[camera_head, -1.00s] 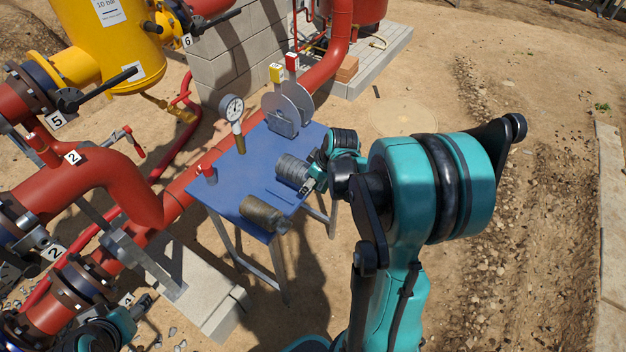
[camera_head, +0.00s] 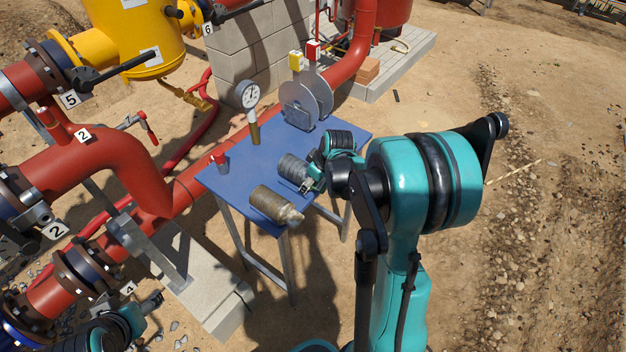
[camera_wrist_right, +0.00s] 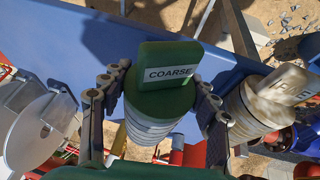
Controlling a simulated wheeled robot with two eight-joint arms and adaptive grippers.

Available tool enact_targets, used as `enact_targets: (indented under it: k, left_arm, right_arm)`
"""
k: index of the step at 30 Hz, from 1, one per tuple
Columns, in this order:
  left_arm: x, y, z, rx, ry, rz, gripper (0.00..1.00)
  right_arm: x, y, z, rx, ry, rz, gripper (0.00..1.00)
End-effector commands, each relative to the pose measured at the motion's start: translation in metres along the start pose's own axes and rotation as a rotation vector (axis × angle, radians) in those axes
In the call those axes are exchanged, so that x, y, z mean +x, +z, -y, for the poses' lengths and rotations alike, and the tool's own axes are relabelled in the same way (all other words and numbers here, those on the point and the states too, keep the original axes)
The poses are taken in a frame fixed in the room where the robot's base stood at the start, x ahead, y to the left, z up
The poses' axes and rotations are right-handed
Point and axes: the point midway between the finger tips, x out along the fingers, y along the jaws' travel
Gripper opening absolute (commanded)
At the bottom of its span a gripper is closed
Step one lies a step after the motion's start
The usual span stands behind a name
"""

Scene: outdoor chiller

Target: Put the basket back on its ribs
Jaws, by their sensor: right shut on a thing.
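A grey ridged basket (camera_head: 293,167) is at the right part of the blue table (camera_head: 240,160). My right gripper (camera_head: 312,180) is shut on it. In the right wrist view the gripper's fingers (camera_wrist_right: 155,105) close on both sides of this basket's green top, which has a plate reading COARSE (camera_wrist_right: 168,74). Whether the basket touches the table is unclear. A tan-brown basket (camera_head: 275,203) lies at the table's near edge; its pale tag, seen in the wrist view (camera_wrist_right: 283,88), seems to read FINE. My left gripper (camera_head: 152,300) is at the lower left, its fingers too small to read. No ribs are discernible.
On the table stand a pressure gauge (camera_head: 250,95), two metal discs (camera_head: 307,100) with yellow and red tags, and a small red-topped item (camera_head: 220,160). Red pipes (camera_head: 100,165) and a yellow vessel (camera_head: 145,30) fill the left. Sandy ground at right is open.

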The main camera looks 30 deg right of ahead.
Motion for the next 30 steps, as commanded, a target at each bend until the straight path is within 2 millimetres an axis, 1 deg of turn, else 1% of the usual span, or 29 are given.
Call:
enact_targets:
  k: [9,10,12,19,20,21,30]
  left_arm:
    - [0.0005,0.0002,0.0000,0.000,0.000,0.000,0.62]
    - [0.0005,0.0002,0.0000,0.000,0.000,0.000,0.62]
    - [0.0005,0.0002,0.0000,0.000,0.000,0.000,0.62]
    - [0.0006,0.0003,0.0000,0.000,0.000,0.000,0.62]
    - [0.0006,0.0003,0.0000,0.000,0.000,0.000,0.62]
    - [0.0006,0.0003,0.0000,0.000,0.000,0.000,0.62]
    - [0.0006,0.0004,0.0000,0.000,0.000,0.000,0.62]
  right_arm:
    - [0.0007,0.0003,0.0000,0.000,0.000,0.000,0.24]
    - [0.0007,0.0002,0.0000,0.000,0.000,0.000,0.68]
    - [0.0008,0.0003,0.0000,0.000,0.000,0.000,0.84]
    - [0.0008,0.0003,0.0001,0.000,0.000,0.000,0.84]
    - [0.0010,0.0005,0.0001,0.000,0.000,0.000,0.90]
    - [0.0010,0.0005,0.0001,0.000,0.000,0.000,1.00]
    - [0.0009,0.0004,0.0001,0.000,0.000,0.000,1.00]
